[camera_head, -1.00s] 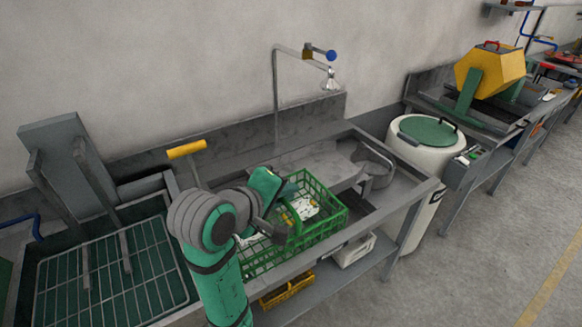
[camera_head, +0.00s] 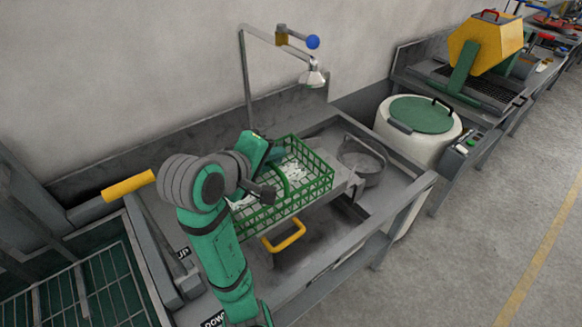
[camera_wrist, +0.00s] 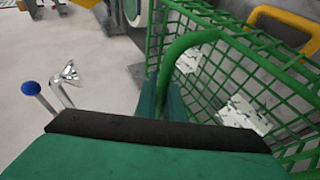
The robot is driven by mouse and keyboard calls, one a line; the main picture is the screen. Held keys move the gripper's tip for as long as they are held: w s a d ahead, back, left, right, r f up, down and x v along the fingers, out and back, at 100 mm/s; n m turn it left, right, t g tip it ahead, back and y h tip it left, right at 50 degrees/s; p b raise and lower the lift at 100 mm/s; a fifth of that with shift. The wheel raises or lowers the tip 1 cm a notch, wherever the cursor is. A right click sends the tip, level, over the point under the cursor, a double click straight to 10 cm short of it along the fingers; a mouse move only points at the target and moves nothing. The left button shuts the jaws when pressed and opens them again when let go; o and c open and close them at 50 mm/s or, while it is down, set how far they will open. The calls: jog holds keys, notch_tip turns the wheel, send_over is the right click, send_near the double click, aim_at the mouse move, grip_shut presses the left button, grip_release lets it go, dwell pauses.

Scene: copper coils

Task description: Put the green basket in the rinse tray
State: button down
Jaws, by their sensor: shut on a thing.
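The green wire basket (camera_head: 312,178) holds white pieces and has a tall arched handle. My gripper (camera_head: 274,172) is shut on that handle at the basket's left side. In the wrist view the handle (camera_wrist: 196,39) rises from behind my gripper's dark edge (camera_wrist: 155,130), and the basket mesh (camera_wrist: 215,85) fills the right. The basket is over a grey flat surface (camera_head: 346,183) beneath the shower head (camera_head: 313,76), which I take for the rinse tray. I cannot tell whether the basket touches it. My arm hides the basket's left part.
A yellow handle (camera_head: 284,235) is just in front of the basket. A grey round pot (camera_head: 362,160) stands close on its right. A white drum with a green lid (camera_head: 420,114) is farther right. A lever with a yellow grip (camera_head: 128,186) stands at left.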

aim_at(289, 153)
jog(key=shift+w+a+f, duration=0.2)
jog(key=shift+w+f, duration=0.15)
jog(key=shift+w, duration=0.35)
jog(key=shift+w+a+f, duration=0.15)
jog(key=shift+w+f, duration=0.2)
jog(key=shift+w, duration=0.3)
jog(key=shift+n, duration=0.3)
jog(key=x, duration=0.4)
jog(key=shift+w+a+f, duration=0.1)
jog(key=shift+w+a, duration=0.1)
jog(key=shift+w, duration=0.35)
jog(key=w+f, duration=0.1)
jog(key=w+d+f, duration=0.1)
jog(key=f, duration=0.1)
jog(key=w+d+f, duration=0.1)
jog(key=shift+w+d+f, duration=0.1)
jog(key=shift+w+f, duration=0.25)
jog(key=shift+f, duration=0.05)
jog(key=shift+w+d+f, duration=0.15)
jog(key=shift+w+f, duration=0.1)
jog(key=shift+f, duration=0.15)
jog(key=shift+w+f, duration=0.15)
jog(key=shift+f, duration=1.55)
jog(key=c, duration=1.9)
grip_release()
jog(key=shift+o, duration=0.2)
